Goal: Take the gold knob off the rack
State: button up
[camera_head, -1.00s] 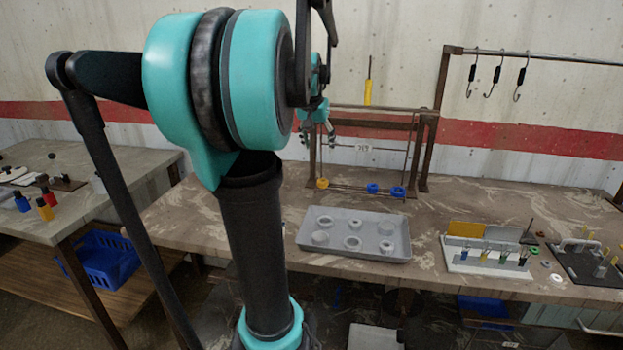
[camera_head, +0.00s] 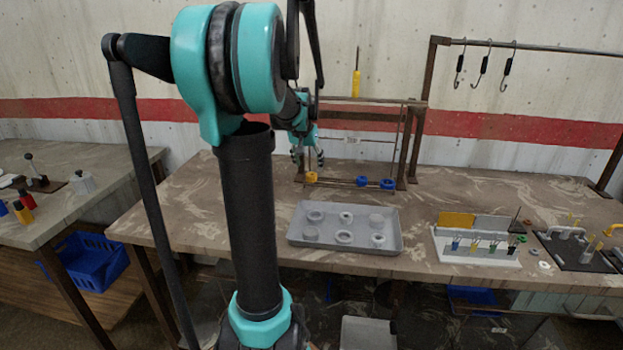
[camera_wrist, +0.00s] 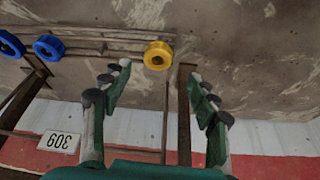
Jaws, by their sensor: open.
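The gold knob (camera_head: 311,177) sits at the left end of the low rail of the rack (camera_head: 413,140). In the wrist view the gold knob (camera_wrist: 158,55) lies ahead of the fingers, between their lines and clear of both. My gripper (camera_head: 308,161) is just above the knob in the head view. In the wrist view my gripper (camera_wrist: 162,82) is open with nothing between its fingers. A rack rod and an upright bar pass between the fingers in that view.
Two blue knobs (camera_head: 361,181) (camera_head: 388,184) sit farther right on the same rail. A grey tray (camera_head: 292,238) with several round pieces stands in front. A white label (camera_wrist: 60,145) hangs by the rack. A yellow-handled tool (camera_head: 356,84) stands above the rack.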

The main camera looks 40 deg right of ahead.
aim_at(312, 176)
jog(key=x, duration=0.5)
jog(key=shift+s+f, duration=0.1)
jog(key=shift+s, duration=0.15)
jog(key=c, duration=1.3)
